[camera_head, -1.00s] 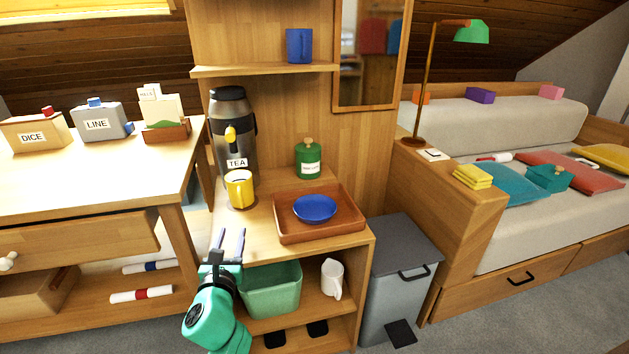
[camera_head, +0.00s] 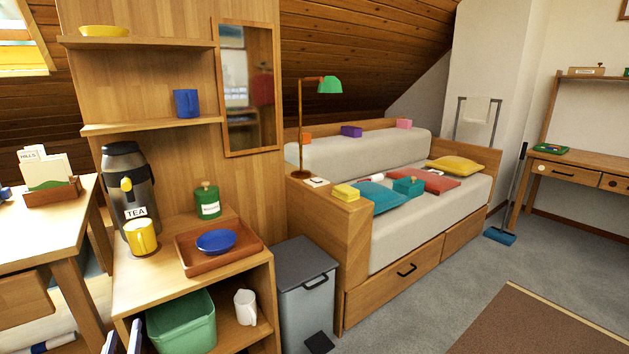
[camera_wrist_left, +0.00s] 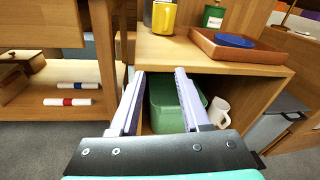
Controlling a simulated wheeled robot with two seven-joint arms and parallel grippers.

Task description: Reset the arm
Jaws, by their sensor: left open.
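My left gripper (camera_head: 122,338) shows only by its fingertips at the bottom left of the head view. In the left wrist view its two fingers (camera_wrist_left: 160,100) are spread apart with nothing between them. They point at the green bin (camera_wrist_left: 166,106) on the shelf under the counter, and I cannot tell how far off it is. The bin also shows in the head view (camera_head: 182,326). My right gripper is in neither view.
A yellow mug (camera_head: 140,236), a tea urn (camera_head: 127,178) and a tray (camera_head: 232,261) with a blue bowl (camera_head: 216,242) stand on the counter. A white pitcher (camera_head: 245,308) is beside the bin. A grey pedal bin (camera_head: 303,290) stands right of the cabinet. Carpet (camera_head: 430,290) lies open at right.

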